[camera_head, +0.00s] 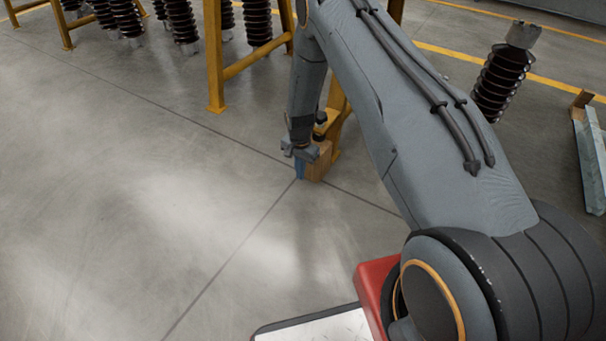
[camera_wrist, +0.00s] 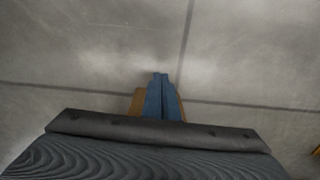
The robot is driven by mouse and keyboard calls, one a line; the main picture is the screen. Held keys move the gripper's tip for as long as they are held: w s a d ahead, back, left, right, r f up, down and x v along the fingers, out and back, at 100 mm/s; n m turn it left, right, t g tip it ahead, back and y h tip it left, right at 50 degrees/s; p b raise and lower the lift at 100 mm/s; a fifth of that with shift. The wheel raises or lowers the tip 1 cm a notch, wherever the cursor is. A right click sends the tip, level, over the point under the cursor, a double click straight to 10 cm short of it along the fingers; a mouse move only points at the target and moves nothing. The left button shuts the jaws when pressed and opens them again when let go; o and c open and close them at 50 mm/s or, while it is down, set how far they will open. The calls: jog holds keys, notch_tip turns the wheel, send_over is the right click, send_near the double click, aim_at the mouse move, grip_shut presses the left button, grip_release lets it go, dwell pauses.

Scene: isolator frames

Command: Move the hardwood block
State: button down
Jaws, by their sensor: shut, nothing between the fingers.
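The hardwood block (camera_head: 319,163) is a light brown block on the grey floor, close to the foot of a yellow frame. My gripper (camera_head: 300,167) points down right beside its left side, with blue fingers shut and empty. In the wrist view the fingers (camera_wrist: 160,88) are together in front of the block (camera_wrist: 137,102), which shows only as brown edges on both sides of them. The rest of the block is hidden there. I cannot tell whether the fingers touch it.
A yellow frame (camera_head: 215,60) stands behind, with several brown ribbed insulators (camera_head: 182,20) at the upper left. The floor to the left is clear.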

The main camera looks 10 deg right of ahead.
notch_tip(320, 180, up, 6)
jog(key=p, duration=0.2)
jog(key=shift+r, duration=0.15)
jog(key=s+a+r+n, duration=0.2)
jog(key=s+a+r, duration=0.3)
jog(key=r, duration=0.5)
jog(key=s+a+r+n, duration=0.35)
jog(key=a+r, duration=0.25)
jog(key=r, duration=0.4)
jog(key=s+a+r+n, duration=0.2)
jog(key=s+a+r, duration=0.35)
jog(key=r, duration=0.45)
jog(key=s+a+r+n+y, duration=0.1)
jog(key=s+r+n, duration=0.3)
jog(key=s, duration=1)
jog(key=s+r+n, duration=0.4)
jog(key=s+r, duration=0.5)
jog(key=s, duration=0.5)
jog(key=shift+s+a+r+n+y+p, duration=0.15)
jog(key=shift+s+a+n+y+p, duration=0.1)
jog(key=shift+a+n+y+p, duration=0.15)
